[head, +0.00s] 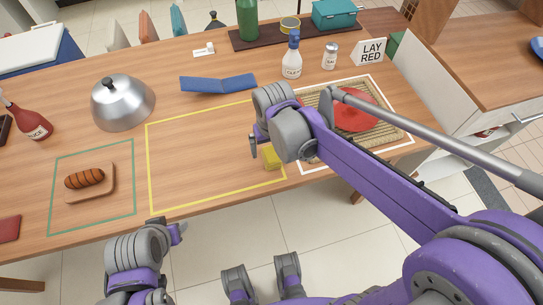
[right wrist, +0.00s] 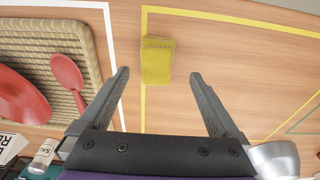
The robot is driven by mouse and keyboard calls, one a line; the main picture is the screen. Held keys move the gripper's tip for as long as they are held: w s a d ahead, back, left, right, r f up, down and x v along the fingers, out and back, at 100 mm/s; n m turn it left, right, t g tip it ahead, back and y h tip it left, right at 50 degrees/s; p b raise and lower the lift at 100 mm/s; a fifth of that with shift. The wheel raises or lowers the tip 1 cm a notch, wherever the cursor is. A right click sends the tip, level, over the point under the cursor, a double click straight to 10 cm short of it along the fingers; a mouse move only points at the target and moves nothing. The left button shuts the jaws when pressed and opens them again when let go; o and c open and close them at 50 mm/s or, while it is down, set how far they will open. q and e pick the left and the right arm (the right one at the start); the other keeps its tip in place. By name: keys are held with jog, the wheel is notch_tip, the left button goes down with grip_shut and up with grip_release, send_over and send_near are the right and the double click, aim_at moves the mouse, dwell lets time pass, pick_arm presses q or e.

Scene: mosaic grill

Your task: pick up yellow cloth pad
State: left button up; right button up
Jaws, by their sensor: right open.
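The yellow cloth pad (head: 271,159) lies on the wooden table inside a corner of the yellow outline, partly hidden by my right gripper in the head view. In the right wrist view, the pad (right wrist: 157,62) is a ribbed, roughly rectangular block near the outline's corner. My right gripper (right wrist: 160,76) is open and empty; the pad's near edge shows between the fingertip lines, with space on both sides. I cannot tell its height above the table. My left gripper (head: 178,233) hangs off the table's front edge, and its jaws are not clear.
A woven mat (right wrist: 92,32) with a red dish (right wrist: 20,95) and a red spoon (right wrist: 67,72) lies beside the pad. A metal dome (head: 123,103), a blue folded piece (head: 218,84) and a sausage board (head: 107,182) stand left. The yellow outline's middle is clear.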

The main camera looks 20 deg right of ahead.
aim_at(272, 154)
jog(key=f, duration=0.5)
jog(key=shift+w+d+b, duration=0.3)
jog(key=shift+b, duration=0.1)
jog(key=shift+r, duration=0.1)
grip_shut()
notch_tip(272, 154, up, 10)
jog(key=shift+r+p, duration=0.1)
jog(key=shift+p, duration=0.75)
jog(key=c, duration=0.7)
grip_release()
jog(key=shift+c, duration=0.2)
jog(key=c, duration=0.5)
